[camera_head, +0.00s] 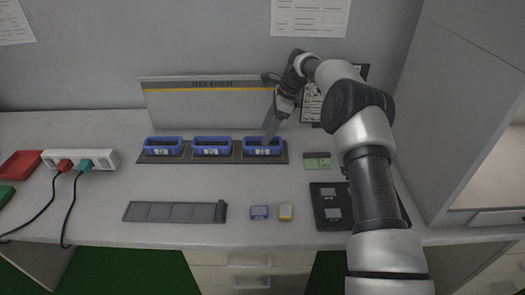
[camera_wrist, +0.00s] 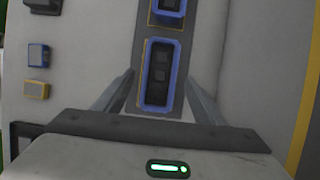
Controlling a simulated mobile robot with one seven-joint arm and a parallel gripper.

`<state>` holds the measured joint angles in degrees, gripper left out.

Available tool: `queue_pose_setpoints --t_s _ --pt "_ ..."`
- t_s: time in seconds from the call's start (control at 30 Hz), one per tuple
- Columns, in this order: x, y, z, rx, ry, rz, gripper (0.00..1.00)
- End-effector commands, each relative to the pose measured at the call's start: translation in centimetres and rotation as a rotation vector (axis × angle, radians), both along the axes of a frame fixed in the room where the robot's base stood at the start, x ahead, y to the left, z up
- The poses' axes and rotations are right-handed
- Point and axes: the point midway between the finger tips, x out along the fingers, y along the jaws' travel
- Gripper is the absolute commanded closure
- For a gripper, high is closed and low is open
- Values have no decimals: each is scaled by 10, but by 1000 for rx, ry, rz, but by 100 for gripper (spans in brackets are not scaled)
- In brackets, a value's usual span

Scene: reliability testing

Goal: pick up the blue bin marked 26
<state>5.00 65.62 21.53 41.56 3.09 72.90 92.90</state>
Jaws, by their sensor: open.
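Three blue bins stand in a row on a dark strip: a left bin (camera_head: 163,146), a middle bin (camera_head: 212,147) and a right bin (camera_head: 263,151). Each has a small white label on its front, too small to read, so I cannot tell which is 26. My gripper (camera_head: 270,138) is open and points down at the right bin. In the wrist view, the right bin (camera_wrist: 147,82) lies between the two open fingers of my gripper (camera_wrist: 160,75), and I see no clear contact. Another blue bin (camera_wrist: 168,14) shows at the top edge.
A low panel (camera_head: 205,105) stands behind the bins. A power strip (camera_head: 80,159) with red and teal plugs is at left. A cabinet wall rises at right.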

Motion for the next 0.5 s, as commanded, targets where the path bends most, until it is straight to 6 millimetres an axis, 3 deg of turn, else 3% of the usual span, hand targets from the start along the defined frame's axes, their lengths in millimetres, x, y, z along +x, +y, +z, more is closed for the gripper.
queue_pose_setpoints --t_s 0.27,0.5 --pt "0 5 -18 0 1 -1 36" --pt "-1 14 -52 0 2 0 36"
